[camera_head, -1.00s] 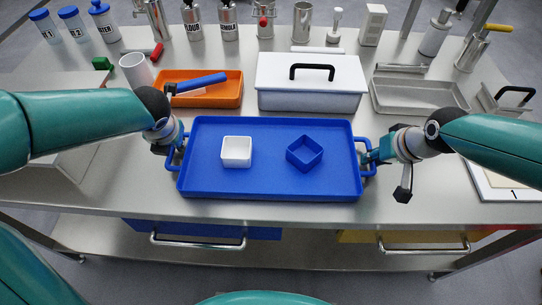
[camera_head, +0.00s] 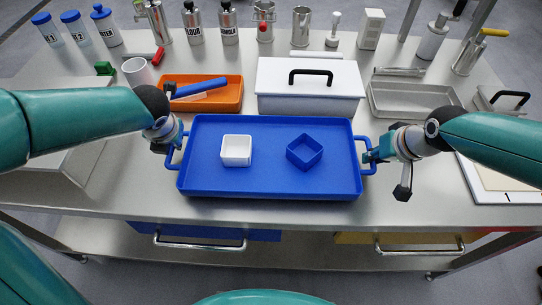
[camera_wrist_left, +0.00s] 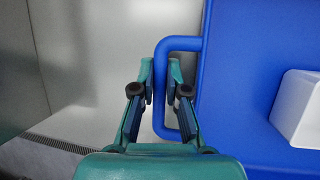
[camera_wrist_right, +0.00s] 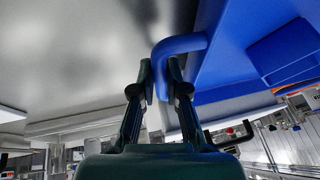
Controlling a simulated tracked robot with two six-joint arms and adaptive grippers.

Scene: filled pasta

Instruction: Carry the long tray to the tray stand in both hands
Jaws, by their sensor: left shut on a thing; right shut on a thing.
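The long blue tray (camera_head: 270,184) appears level over the front of the steel table. A small white square dish (camera_head: 237,150) and a small blue square dish (camera_head: 304,152) sit in it. My left gripper (camera_head: 172,147) is shut on the tray's left handle; the left wrist view shows the blue bar (camera_wrist_left: 160,100) between its fingers. My right gripper (camera_head: 370,157) is shut on the right handle; this handle also shows in the right wrist view (camera_wrist_right: 180,46). I cannot tell whether the tray's underside touches the table. I cannot make out a tray stand.
Behind the tray are an orange tray (camera_head: 222,98) with a blue-handled tool, a white lidded box (camera_head: 311,100) and a grey metal tray (camera_head: 410,98). Canisters and bottles line the back. A white board (camera_head: 487,185) marked 1 lies at right. Drawers (camera_head: 205,235) are below.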

